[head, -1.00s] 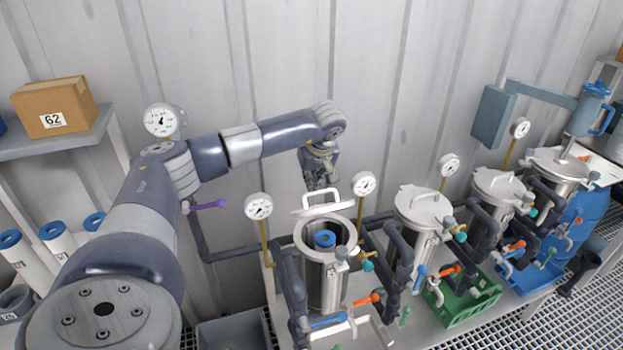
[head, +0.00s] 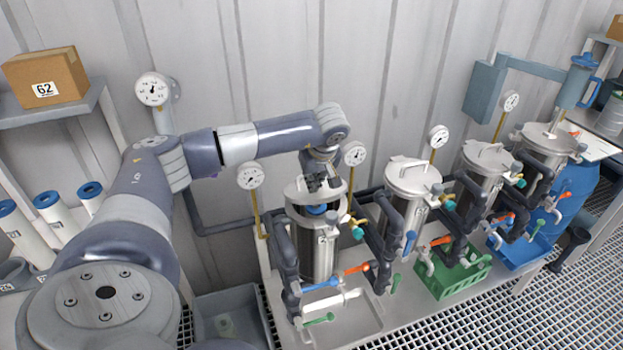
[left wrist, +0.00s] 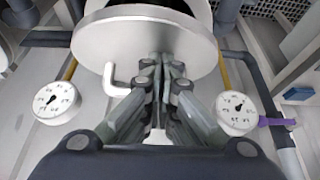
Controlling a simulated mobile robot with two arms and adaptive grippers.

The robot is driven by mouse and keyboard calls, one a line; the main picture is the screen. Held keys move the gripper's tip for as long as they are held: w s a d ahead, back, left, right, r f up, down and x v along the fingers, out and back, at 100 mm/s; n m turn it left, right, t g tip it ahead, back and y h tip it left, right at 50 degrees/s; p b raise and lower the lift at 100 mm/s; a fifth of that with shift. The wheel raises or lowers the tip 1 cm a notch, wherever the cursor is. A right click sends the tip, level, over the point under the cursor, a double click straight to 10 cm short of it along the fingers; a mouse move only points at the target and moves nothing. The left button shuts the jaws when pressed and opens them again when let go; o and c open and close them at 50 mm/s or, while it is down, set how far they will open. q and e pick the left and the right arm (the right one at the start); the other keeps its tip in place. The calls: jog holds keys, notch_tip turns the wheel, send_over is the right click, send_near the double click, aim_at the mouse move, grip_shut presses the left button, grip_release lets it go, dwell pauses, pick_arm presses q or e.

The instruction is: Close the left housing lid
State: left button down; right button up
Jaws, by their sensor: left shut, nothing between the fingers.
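The left housing (head: 318,250) is a steel vessel with its mouth partly covered by its round lid (head: 296,191). The lid is tilted, and a blue-ended cartridge (head: 316,210) still shows in the gap below it. My left gripper (head: 321,184) is at the lid's far side, pointing down. In the left wrist view the lid (left wrist: 150,40) is a pale disc with a bent bar handle (left wrist: 115,85). The shut, empty fingers (left wrist: 162,68) are against or very near its face; exact contact is unclear. My right gripper is not seen.
More lidded housings (head: 413,178) stand to the right. Pressure gauges (head: 250,176) on thin stems flank the left housing closely. Pipes and coloured valve handles (head: 352,268) crowd its front. A green crate (head: 450,275) sits further right.

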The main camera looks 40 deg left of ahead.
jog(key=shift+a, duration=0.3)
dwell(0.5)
pick_arm(q)
jog(key=shift+a+r, duration=0.1)
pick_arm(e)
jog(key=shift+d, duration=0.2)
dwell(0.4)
